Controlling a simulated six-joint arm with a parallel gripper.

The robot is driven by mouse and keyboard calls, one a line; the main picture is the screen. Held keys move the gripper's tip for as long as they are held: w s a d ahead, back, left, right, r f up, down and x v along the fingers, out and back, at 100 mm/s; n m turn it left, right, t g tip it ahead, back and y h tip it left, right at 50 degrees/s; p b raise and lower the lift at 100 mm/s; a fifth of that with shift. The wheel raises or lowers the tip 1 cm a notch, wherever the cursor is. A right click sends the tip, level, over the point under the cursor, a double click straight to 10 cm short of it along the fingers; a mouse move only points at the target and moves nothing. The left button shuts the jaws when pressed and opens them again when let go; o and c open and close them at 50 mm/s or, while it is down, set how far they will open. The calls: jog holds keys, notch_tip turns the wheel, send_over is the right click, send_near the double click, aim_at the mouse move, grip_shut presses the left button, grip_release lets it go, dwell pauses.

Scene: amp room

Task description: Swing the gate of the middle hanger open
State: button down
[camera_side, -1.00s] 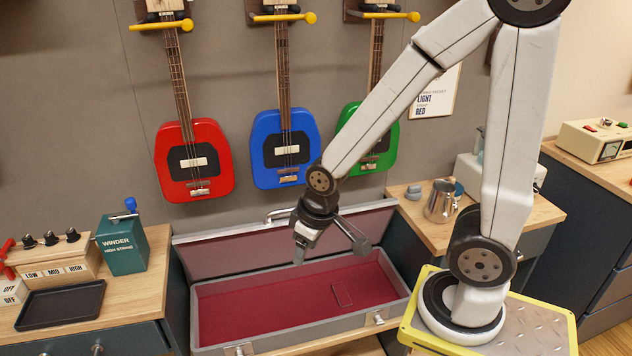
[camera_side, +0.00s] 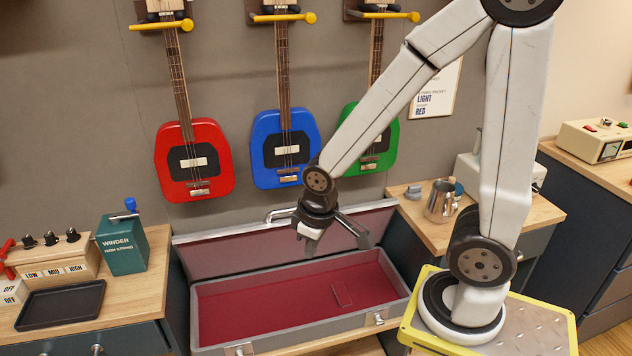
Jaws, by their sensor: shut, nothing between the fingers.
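The middle hanger's gate is a yellow bar (camera_side: 283,17) that lies across the neck of the blue guitar (camera_side: 285,148). The blue guitar hangs on the wall between the red guitar (camera_side: 194,160) and the green guitar (camera_side: 372,138). My gripper (camera_side: 311,246) points down over the open case, well below the blue guitar and apart from the gate. Its fingers are together and hold nothing. My forearm covers part of the green guitar.
The open case (camera_side: 205,318) with a red lining lies below the guitars. Similar yellow gates cross the left hanger (camera_side: 160,26) and the right hanger (camera_side: 390,15). A winder box (camera_side: 122,243) stands at left, a metal jug (camera_side: 443,201) at right.

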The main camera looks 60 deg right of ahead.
jog(key=w+d+r+n+g+h, duration=0.1)
jog(key=d+r+n+g+h, duration=0.1)
jog(key=d+r+n+h, duration=0.35)
jog(key=w+d+r+n+g+h, duration=0.1)
jog(key=w+d+r+n+h, duration=0.1)
jog(key=d+h, duration=0.65)
jog(key=w+r+n+t+h, duration=0.4)
jog(key=w+r+t+h, duration=0.4)
jog(key=r, duration=0.9)
jog(key=shift+w+a+h, duration=0.25)
jog(key=shift+w+h, duration=0.65)
jog(key=shift+w, duration=0.7)
